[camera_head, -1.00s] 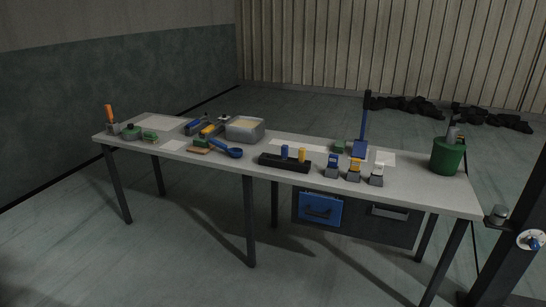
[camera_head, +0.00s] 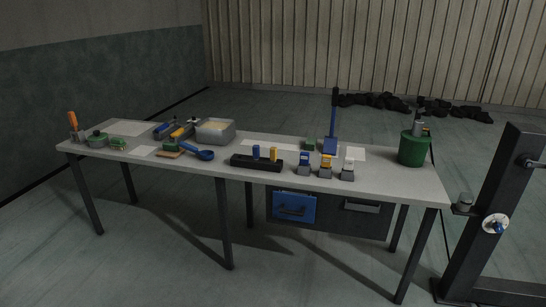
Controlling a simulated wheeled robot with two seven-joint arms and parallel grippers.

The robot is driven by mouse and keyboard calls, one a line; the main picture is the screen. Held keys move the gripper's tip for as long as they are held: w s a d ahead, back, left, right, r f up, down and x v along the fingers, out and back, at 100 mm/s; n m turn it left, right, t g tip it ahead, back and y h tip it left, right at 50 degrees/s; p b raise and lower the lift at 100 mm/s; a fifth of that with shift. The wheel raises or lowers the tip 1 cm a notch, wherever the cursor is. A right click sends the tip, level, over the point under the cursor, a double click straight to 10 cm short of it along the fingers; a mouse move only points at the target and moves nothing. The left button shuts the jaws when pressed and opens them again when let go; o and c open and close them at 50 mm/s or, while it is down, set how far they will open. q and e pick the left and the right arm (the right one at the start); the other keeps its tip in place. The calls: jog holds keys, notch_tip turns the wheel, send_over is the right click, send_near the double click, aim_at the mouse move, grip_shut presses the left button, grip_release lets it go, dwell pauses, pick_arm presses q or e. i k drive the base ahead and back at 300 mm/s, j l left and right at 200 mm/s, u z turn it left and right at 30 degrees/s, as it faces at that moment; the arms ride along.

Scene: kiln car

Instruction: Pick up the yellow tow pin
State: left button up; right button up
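A yellow upright cylinder (camera_head: 273,154), which looks like the yellow tow pin, stands in a long black block (camera_head: 257,164) near the table's front edge. A similar blue cylinder (camera_head: 256,152) stands to its left in the same block. The lower ends of both are hidden in the block. Neither of my grippers is in view, and nothing touches the yellow pin.
The grey table (camera_head: 390,185) also holds several small clamp-like pieces (camera_head: 325,168) right of the block, a blue scoop (camera_head: 204,155), a grey bin (camera_head: 216,131) and a green bucket (camera_head: 413,149). A dark metal frame (camera_head: 492,215) stands right of the table. The floor in front is clear.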

aim_at(273, 150)
jog(key=z, duration=3.95)
jog(key=u, duration=0.45)
jog(key=j+u, duration=0.1)
jog(key=u, duration=0.75)
jog(key=j+u, duration=0.1)
jog(key=u, duration=0.75)
jog(key=i+j+u, duration=0.25)
jog(key=u, duration=0.25)
jog(key=i+j+u, duration=0.1)
jog(key=i+u, duration=0.15)
jog(key=u, duration=0.25)
jog(key=i+u, duration=0.3)
jog(key=u, duration=0.2)
